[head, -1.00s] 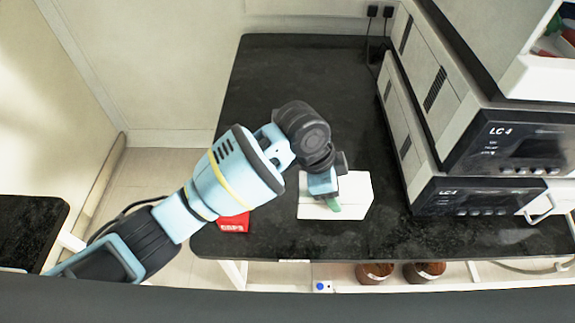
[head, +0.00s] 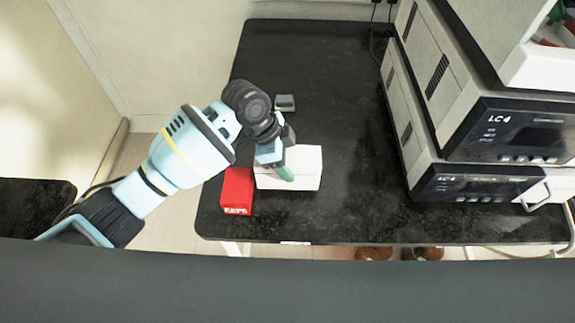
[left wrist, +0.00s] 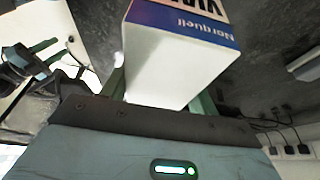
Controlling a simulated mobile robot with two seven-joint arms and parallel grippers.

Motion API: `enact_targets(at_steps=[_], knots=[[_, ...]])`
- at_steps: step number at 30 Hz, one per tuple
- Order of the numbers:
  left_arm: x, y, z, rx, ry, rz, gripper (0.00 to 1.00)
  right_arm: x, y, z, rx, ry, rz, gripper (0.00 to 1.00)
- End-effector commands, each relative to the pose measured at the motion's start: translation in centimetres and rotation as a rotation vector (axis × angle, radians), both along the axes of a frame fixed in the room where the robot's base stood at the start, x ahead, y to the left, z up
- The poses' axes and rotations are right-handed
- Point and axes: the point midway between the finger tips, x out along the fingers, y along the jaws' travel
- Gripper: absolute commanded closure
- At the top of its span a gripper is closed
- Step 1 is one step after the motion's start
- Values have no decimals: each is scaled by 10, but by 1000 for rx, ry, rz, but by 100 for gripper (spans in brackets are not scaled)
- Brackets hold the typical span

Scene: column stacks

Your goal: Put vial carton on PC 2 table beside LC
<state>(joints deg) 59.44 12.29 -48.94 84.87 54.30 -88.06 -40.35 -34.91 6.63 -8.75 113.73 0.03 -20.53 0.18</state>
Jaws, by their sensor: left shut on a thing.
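The vial carton (head: 306,163) is a white box at the front left of the black table (head: 330,90). My left gripper (head: 281,166) is shut on it, with a green finger against the carton. In the left wrist view the carton (left wrist: 175,65) sits between the fingers and shows a blue band and dark print. I cannot tell whether it touches the table top. The LC stack (head: 500,130), marked LC 4, stands at the right of the table, apart from the carton. No PC 2 marking is readable.
A red box (head: 237,190) marked like "CAPS" stands close left of the carton, near the table's left edge. A small grey object (head: 285,102) lies behind my gripper. The table between carton and LC stack is clear. Brown round items (head: 374,253) show below the front edge.

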Motion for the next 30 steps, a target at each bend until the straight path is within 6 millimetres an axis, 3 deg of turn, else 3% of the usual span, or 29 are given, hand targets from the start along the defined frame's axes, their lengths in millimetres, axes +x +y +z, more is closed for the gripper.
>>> enact_targets(at_steps=[4,17,18,23,30], knots=[[-2,-2,-23,-2,5,-3,79,0,0,-1,0,1,-1,64],[-2,-2,-29,-2,2,-3,79,-1,1,-2,1,3,-2,64],[-2,-2,-30,0,4,-3,38,-1,1,-2,1,3,-2,64],[-2,-2,-30,0,4,-4,18,-1,1,-2,2,3,-3,64],[-2,-2,-30,0,3,-3,18,-1,1,-2,2,4,-3,64]])
